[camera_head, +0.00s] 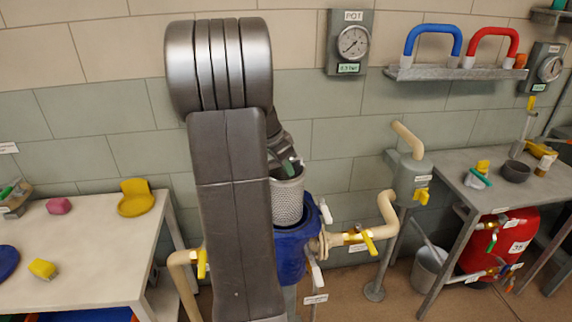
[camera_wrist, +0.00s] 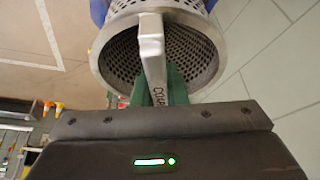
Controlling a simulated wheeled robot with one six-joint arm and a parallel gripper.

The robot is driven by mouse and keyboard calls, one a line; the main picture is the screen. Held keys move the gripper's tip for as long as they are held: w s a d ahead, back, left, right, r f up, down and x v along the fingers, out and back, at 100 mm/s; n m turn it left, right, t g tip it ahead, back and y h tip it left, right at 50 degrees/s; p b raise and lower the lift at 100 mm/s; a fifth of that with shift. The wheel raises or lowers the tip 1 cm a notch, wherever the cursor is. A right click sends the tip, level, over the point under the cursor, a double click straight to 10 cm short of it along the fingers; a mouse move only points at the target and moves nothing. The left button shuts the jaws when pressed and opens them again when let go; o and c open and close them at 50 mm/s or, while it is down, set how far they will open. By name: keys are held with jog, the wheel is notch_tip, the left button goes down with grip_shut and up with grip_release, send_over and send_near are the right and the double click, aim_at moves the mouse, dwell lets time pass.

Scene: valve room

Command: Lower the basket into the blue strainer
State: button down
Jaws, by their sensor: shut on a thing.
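The basket (camera_head: 288,200) is a perforated grey metal cylinder, upright, at the mouth of the blue strainer (camera_head: 292,252). Its lower end is hidden by the strainer's rim, so I cannot tell how deep it sits. My gripper (camera_head: 289,168) is above the basket, partly hidden by my arm, with green fingertips at the basket's top. In the wrist view my gripper (camera_wrist: 160,88) is shut on the basket's flat handle bar, which carries partly hidden lettering. The basket (camera_wrist: 198,38) opens toward that camera, and a bit of blue shows behind it.
Pipes with yellow-handled valves (camera_head: 368,242) join the strainer on both sides. A white table (camera_head: 90,270) with yellow and pink items stands at left. A grey bench (camera_head: 480,190) and a red tank (camera_head: 500,240) stand at right. A bucket (camera_head: 430,268) is on the floor.

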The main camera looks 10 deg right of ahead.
notch_tip(320, 180, down, 16)
jog(key=b, duration=1.3)
jog(key=shift+b, duration=0.55)
dwell(0.9)
jog(key=shift+f+b, duration=0.7)
jog(key=shift+f, duration=0.25)
jog(key=shift+f+b, duration=0.15)
jog(key=shift+b, duration=0.2)
jog(key=shift+f+b, duration=0.7)
jog(key=shift+b, duration=0.05)
dwell(1.6)
dwell(0.3)
jog(key=c, duration=1)
grip_release()
